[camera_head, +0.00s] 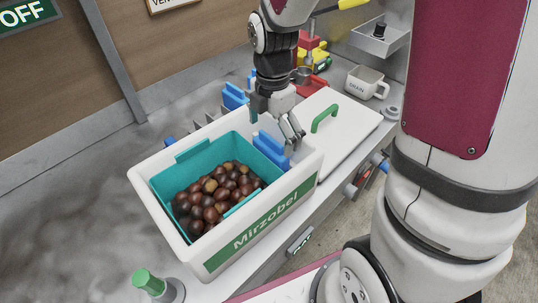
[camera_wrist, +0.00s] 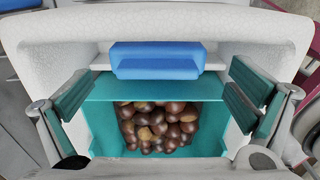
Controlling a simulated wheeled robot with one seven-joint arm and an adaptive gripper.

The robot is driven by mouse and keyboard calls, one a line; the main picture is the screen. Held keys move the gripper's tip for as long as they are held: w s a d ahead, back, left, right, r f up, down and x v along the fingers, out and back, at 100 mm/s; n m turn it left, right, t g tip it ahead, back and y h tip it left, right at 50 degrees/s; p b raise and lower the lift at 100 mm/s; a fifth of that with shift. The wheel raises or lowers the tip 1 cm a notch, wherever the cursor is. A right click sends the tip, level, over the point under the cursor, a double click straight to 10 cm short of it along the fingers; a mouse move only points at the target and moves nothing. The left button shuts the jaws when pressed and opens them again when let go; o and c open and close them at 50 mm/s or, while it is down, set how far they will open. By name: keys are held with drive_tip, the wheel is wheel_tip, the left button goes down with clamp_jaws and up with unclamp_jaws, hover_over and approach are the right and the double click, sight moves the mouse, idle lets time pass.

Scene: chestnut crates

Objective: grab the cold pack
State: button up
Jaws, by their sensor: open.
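The cold pack appears to be a blue block (camera_head: 271,149) standing in the right end of the white crate, beside the teal bin. In the wrist view the blue block (camera_wrist: 155,67) lies across the upper middle, between the teal bin and the crate wall. My gripper (camera_head: 277,121) is above that end of the crate, open and empty. In the wrist view my gripper (camera_wrist: 157,98) has its fingers spread wide on either side, with the block between and beyond them. The block's lower part is hidden.
The white crate (camera_head: 229,256) reads "Mirzobel". Its teal bin (camera_head: 190,155) holds many chestnuts (camera_head: 212,197). A white lid with a green handle (camera_head: 324,118) lies right of it. More blue pieces (camera_head: 234,97) stand behind. A mug (camera_head: 366,82) is at the back right.

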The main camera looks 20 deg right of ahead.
sight(271, 146)
drive_tip(key=shift+w+a+f, duration=0.1)
drive_tip(key=shift+a+f, duration=0.05)
drive_tip(key=shift+f, duration=2.65)
drive_tip(key=c, duration=1.2)
